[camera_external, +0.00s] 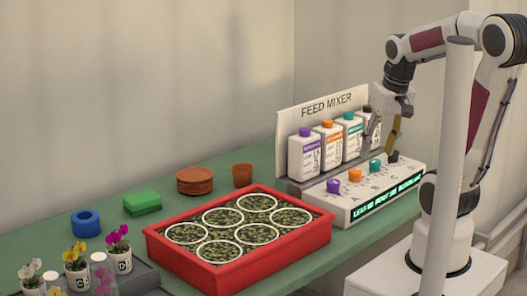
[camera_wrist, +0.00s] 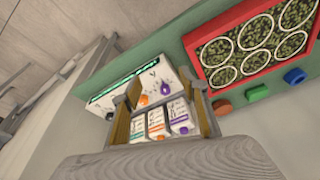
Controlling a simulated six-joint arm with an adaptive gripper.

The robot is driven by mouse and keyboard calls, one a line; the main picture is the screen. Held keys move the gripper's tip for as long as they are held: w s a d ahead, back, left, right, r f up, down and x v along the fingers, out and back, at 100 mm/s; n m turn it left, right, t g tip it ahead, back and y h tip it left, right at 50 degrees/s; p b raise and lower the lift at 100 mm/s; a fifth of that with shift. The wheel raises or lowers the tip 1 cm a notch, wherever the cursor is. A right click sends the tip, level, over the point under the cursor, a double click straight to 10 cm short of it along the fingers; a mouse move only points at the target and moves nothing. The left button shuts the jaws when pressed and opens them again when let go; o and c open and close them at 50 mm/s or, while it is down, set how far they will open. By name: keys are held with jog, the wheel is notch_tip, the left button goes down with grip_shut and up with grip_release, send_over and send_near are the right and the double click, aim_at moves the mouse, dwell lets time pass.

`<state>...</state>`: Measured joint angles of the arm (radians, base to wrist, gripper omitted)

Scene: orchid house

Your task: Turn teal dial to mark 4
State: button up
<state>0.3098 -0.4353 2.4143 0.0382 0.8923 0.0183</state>
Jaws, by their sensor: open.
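The teal dial (camera_external: 375,167) sits on the sloped top of the white feed mixer (camera_external: 345,208), third in the row after a purple dial (camera_external: 333,186) and an orange dial (camera_external: 355,175). Its pointer and marks are too small to read. My gripper (camera_external: 382,148) is open and empty, its fingers pointing down above the teal dial and the dark dial (camera_external: 394,156). In the wrist view, my gripper (camera_wrist: 161,95) shows its two fingers spread apart. The orange dial (camera_wrist: 144,100) and purple dial (camera_wrist: 163,90) show between them; I cannot make out the teal dial there.
White bottles (camera_external: 304,155) with coloured caps stand behind the dials, close to my gripper, against the FEED MIXER back panel (camera_external: 328,105). A red tray (camera_external: 185,276) of ringed plants lies to the left. Terracotta saucers (camera_external: 194,181), a green block and a blue ring sit farther left.

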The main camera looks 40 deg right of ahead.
jog(key=w+d+f+m+g+y, duration=0.1)
jog(key=w+d+f+m, duration=0.4)
jog(key=d+m, duration=0.45)
jog(key=m+t, duration=0.2)
jog(key=m, duration=2.1)
send_near(375, 161)
jog(key=shift+f+n, duration=0.2)
jog(key=shift+n, duration=0.05)
jog(key=shift+x, duration=3.9)
